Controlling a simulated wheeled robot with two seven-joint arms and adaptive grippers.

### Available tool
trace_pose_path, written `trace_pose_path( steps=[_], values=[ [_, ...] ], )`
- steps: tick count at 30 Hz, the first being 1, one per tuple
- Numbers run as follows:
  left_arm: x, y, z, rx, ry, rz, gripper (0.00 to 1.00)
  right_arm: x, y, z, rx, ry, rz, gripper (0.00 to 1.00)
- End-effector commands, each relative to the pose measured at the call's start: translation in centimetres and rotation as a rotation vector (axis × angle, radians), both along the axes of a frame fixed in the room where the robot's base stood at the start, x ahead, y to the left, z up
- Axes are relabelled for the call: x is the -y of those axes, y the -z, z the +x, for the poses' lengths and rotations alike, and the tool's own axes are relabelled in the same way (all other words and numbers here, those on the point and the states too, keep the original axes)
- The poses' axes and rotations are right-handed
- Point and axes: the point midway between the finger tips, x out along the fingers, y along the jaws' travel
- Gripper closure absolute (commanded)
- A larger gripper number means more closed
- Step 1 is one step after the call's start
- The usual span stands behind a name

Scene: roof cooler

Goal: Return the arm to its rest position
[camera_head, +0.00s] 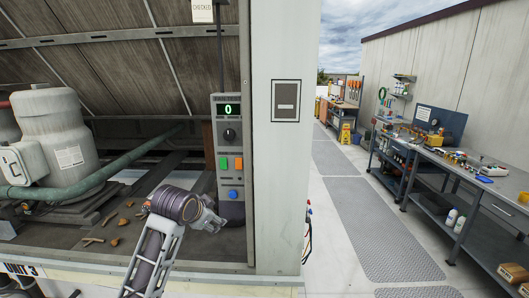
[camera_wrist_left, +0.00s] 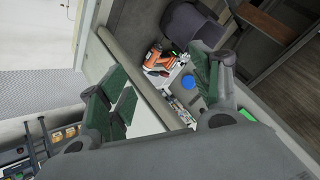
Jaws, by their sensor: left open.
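My left arm (camera_head: 158,245) reaches up from the bottom of the head view into the open housing. My left gripper (camera_head: 213,216) is just in front of the lower part of a grey control box (camera_head: 229,150). The box has a lit display reading 0, a dark knob, orange and green buttons and a blue button (camera_head: 233,194). In the left wrist view the gripper (camera_wrist_left: 160,98) has its two green-padded fingers wide apart, with nothing held between them. A round blue spot (camera_wrist_left: 188,82) shows beyond the fingers. My right gripper is in neither view.
A pale post (camera_head: 285,190) stands right of the box. A green pipe (camera_head: 95,178) and a grey compressor tank (camera_head: 60,128) are at the left. Leaves lie on the housing floor. A workbench (camera_head: 470,172) stands far right, beyond a clear walkway (camera_head: 365,220).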

Motion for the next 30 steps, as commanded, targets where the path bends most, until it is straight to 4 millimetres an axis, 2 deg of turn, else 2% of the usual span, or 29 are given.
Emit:
trace_pose_path(
  steps=[3,15,30],
  values=[
    [-0.2,2.7,-1.5,-0.037,-0.026,-0.025,0.36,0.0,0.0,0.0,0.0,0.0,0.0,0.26],
    [-1.0,10.3,-6.8,-0.148,-0.124,-0.101,0.36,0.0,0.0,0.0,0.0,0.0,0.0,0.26],
    [-2.3,18.0,-14.9,-0.286,-0.263,-0.178,0.36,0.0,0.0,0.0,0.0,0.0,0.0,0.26]
  ],
)
